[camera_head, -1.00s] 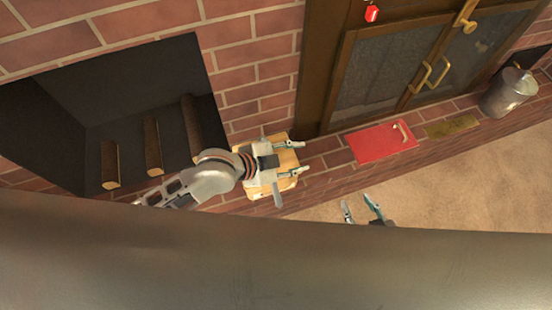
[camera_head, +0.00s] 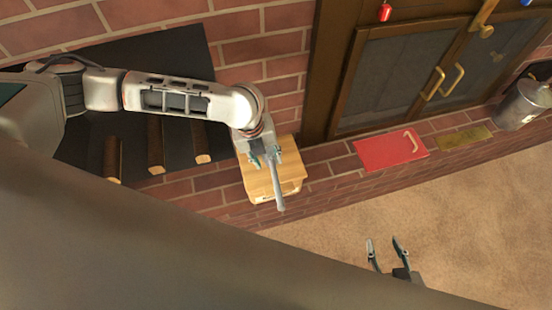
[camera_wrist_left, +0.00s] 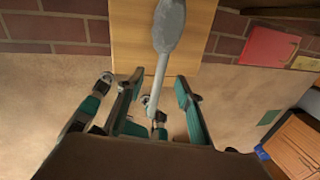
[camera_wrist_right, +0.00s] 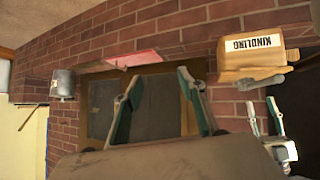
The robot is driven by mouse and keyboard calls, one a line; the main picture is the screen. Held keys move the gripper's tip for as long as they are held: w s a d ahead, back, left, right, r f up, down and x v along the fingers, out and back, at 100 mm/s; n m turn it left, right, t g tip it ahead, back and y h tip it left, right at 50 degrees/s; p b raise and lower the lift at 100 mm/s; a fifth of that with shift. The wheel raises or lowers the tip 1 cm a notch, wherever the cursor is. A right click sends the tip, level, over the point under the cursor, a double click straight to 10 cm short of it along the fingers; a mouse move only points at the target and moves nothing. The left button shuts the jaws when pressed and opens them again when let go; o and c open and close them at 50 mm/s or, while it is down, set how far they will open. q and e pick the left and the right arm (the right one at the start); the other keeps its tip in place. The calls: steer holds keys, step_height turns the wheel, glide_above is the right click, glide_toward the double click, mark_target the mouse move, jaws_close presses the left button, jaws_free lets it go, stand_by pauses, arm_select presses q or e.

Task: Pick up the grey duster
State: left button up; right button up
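The grey duster (camera_head: 278,188) lies on the wooden kindling box (camera_head: 290,172), and one end sticks out past the box's front edge. In the left wrist view the duster (camera_wrist_left: 169,28) has a wide grey head at the top and a thin handle running down toward my fingers. My left gripper (camera_head: 265,157) is over the box. Its fingers (camera_wrist_left: 158,88) are spread, with the thin handle showing between them; I cannot tell whether they touch it. My right gripper (camera_head: 384,242) is open and empty above the carpet, away from the duster.
The box rests on a brick ledge (camera_head: 330,152) beside the dark fireplace with logs (camera_head: 155,145). A red book-like object (camera_head: 388,151) lies on the ledge to the right, with a metal bucket (camera_head: 520,105) farther right. The carpet (camera_head: 460,215) in front is clear.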

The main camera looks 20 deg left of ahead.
mark_target(272, 167)
arm_select(q)
step_height(272, 167, down, 2)
steer(key=shift+b, duration=0.3)
steer(key=shift+w+d+f, duration=0.15)
steer(key=shift+d+f, duration=0.05)
steer(key=shift+f, duration=0.35)
steer(key=f, duration=0.1)
steer(key=f+b, duration=0.1)
steer(key=f, duration=0.1)
steer(key=shift+w+d+f+b, duration=0.25)
steer(key=shift+d+b, duration=0.1)
steer(key=shift+b, duration=0.05)
steer(key=shift+w+d+f, duration=0.1)
steer(key=shift+w+f, duration=0.1)
steer(key=shift+f, duration=0.2)
jaws_close()
arm_select(e)
steer(key=shift+w+a+f, duration=0.2)
steer(key=shift+f, duration=0.25)
